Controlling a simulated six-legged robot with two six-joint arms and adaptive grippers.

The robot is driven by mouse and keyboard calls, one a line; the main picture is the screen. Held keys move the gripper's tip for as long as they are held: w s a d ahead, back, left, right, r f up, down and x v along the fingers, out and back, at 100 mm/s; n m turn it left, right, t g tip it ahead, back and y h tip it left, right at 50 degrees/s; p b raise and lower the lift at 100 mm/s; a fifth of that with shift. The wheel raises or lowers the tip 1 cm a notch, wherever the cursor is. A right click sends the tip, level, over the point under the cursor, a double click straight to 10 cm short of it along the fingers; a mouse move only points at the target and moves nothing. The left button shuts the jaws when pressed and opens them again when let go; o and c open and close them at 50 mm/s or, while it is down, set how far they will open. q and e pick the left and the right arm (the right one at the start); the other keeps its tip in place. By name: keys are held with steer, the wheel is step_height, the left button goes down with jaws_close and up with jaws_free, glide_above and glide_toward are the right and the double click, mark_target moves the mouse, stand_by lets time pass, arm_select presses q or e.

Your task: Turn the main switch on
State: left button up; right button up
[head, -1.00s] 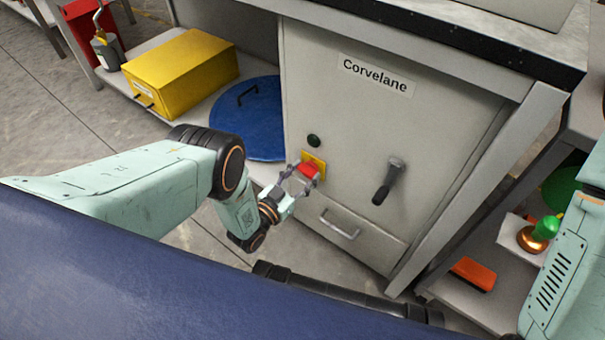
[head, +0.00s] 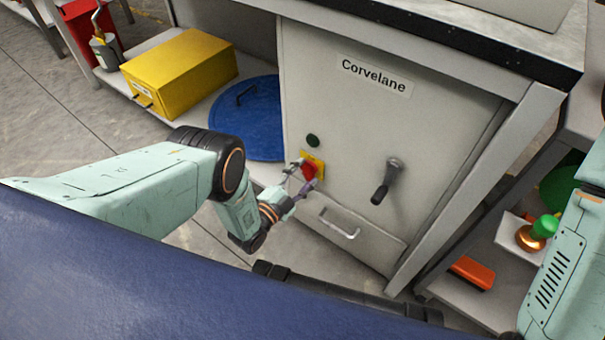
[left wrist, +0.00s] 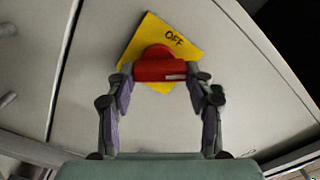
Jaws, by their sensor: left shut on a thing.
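The main switch is a red knob (head: 309,172) on a yellow plate (head: 318,160), low on the left of the grey cabinet front. In the left wrist view the yellow plate (left wrist: 190,49) reads OFF along its top edge and sits tilted in the picture. The red knob (left wrist: 160,65) has a white mark near its right end. My left gripper (head: 302,178) is shut on the knob; in the wrist view its fingertips (left wrist: 162,77) sit at the knob's two ends. My right gripper is out of view.
The cabinet (head: 360,140) labelled Corvelane has a dark round button (head: 313,140) above the switch, a black lever (head: 384,183) to the right and a metal handle (head: 338,224) below. A yellow box (head: 180,72) and blue lid (head: 255,125) lie left. An orange item (head: 473,271) lies right.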

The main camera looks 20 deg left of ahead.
arm_select(q)
steer(key=m, duration=0.3)
steer(key=shift+m, duration=0.3)
steer(key=shift+d+m, duration=0.1)
steer(key=shift+m, duration=1.6)
steer(key=shift+f, duration=0.1)
steer(key=o, duration=1.2)
steer(key=shift+c, duration=0.2)
steer(key=shift+s, duration=0.1)
steer(key=v, duration=1.2)
steer(key=x, duration=1.2)
